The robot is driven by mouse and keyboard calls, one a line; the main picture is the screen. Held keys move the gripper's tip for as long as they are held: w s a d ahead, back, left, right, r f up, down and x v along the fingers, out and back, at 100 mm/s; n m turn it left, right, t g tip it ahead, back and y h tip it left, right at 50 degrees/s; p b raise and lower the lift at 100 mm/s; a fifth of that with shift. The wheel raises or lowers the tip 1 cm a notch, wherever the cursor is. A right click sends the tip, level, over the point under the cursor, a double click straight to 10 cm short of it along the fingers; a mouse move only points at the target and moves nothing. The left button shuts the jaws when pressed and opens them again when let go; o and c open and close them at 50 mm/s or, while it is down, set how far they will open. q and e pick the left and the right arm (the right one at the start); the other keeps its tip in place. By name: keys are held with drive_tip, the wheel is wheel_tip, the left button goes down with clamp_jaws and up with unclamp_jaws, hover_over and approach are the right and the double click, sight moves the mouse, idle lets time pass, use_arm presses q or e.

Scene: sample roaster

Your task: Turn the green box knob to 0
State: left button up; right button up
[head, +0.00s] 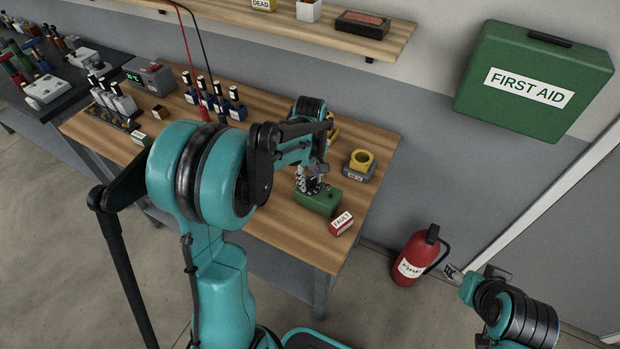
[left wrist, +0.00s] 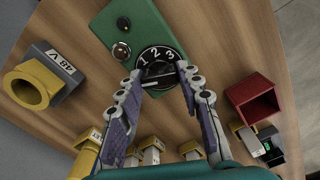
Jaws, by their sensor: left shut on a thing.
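The green box (head: 318,202) stands on the wooden bench near its right end. Its black round knob (left wrist: 158,68) shows in the left wrist view with the digits 1, 2 and 3 on the dial. My left gripper (head: 312,185) reaches down onto the box from above. In the left wrist view its two fingertips (left wrist: 163,80) are shut on the knob. The knob's pointer and the 0 mark cannot be made out. A small brown button or lamp (left wrist: 121,51) sits on the box beside the dial. My right gripper (head: 453,272) is away from the bench, near the fire extinguisher; its fingers are too small to judge.
A red FAULT block (head: 341,223) stands close to the green box. A grey block with a yellow ring (head: 360,164) stands behind it. Several dark bottles (head: 237,106) line the bench back. A fire extinguisher (head: 412,260) stands on the floor right of the bench.

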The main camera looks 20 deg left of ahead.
idle(0.4)
use_arm(q)
drive_tip(key=o, duration=1.2)
drive_tip(key=shift+c, duration=0.2)
wheel_tip(320, 180, up, 12)
drive_tip(key=m+t+b, duration=0.2)
drive_tip(key=m+t, duration=0.2)
drive_tip(key=m, duration=0.2)
approach(311, 182)
drive_tip(key=s+d+r, duration=0.3)
drive_tip(key=s+d, duration=0.1)
drive_tip(key=s, duration=0.1)
drive_tip(key=s+d+f+m+t+b, duration=0.1)
drive_tip(key=s+d+f+m+t, duration=0.2)
drive_tip(key=s+f+m, duration=0.2)
drive_tip(key=shift+s+d+f+m, duration=0.15)
drive_tip(key=shift+s+f+m, duration=0.1)
drive_tip(key=shift+s+m, duration=0.65)
